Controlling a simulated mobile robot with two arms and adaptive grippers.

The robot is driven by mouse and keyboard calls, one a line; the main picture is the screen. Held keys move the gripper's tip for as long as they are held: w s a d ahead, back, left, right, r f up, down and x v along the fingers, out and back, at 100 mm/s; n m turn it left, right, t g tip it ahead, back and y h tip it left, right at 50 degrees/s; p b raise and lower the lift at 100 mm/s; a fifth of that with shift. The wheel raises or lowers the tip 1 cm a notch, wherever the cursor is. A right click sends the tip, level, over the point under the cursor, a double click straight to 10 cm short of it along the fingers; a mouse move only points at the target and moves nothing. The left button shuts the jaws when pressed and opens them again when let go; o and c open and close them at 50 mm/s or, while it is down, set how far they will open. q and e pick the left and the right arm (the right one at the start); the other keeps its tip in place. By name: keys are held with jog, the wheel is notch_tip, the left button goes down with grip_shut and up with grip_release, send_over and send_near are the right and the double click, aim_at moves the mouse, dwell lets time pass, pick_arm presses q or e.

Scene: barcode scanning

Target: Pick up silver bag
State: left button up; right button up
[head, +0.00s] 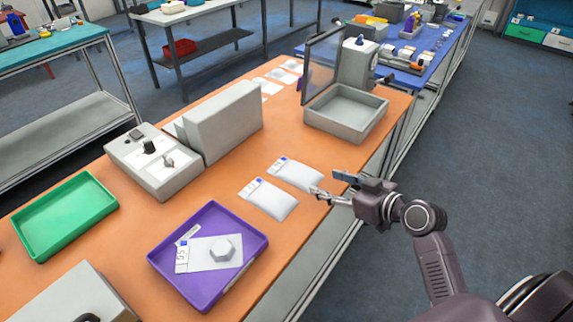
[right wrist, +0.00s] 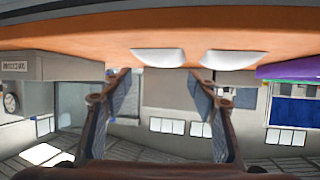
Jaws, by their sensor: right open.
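Two flat, pale silver-white bags lie on the orange table near its right edge. The nearer bag (head: 270,200) and the farther bag (head: 297,175) each have a white label with a blue mark at the left end. My right gripper (head: 324,183) is open and empty at the table's right edge, just right of the farther bag, its fingers pointing toward the bags. In the right wrist view, which appears upside down, the farther bag (right wrist: 158,57) lies beyond the gap between the fingertips (right wrist: 160,75). The nearer bag (right wrist: 230,60) is right of it. My left gripper is out of view.
A purple tray (head: 205,295) holds a labelled sheet and a hexagonal piece. A green tray (head: 65,240) is at left. A grey machine (head: 165,185) and an open grey bin (head: 345,133) stand farther back. The orange table around the bags is clear.

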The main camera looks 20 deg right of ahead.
aim_at(307, 176)
jog(key=shift+w+a+f, duration=0.1)
jog(key=shift+w+a, duration=0.05)
jog(key=shift+w, duration=0.35)
jog(key=shift+w+a+f, duration=0.1)
jog(key=shift+w+a, duration=0.05)
jog(key=shift+w, duration=0.35)
jog(key=shift+w+a+f+p, duration=0.1)
jog(key=shift+w+p, duration=0.2)
jog(key=shift+w+a+f+p, duration=0.1)
jog(key=shift+w+a+p, duration=0.05)
jog(key=shift+w+p, duration=0.25)
jog(key=p+x, duration=0.1)
jog(key=x, duration=0.2)
jog(key=shift+w+a+f, duration=0.15)
jog(key=shift+w+f, duration=0.05)
jog(key=shift+w, duration=0.05)
jog(key=shift+w+f, duration=0.15)
jog(key=shift+w, duration=0.1)
jog(key=shift+f, duration=0.1)
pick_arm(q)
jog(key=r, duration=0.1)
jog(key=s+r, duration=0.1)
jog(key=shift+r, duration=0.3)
pick_arm(e)
jog(key=c, duration=1.3)
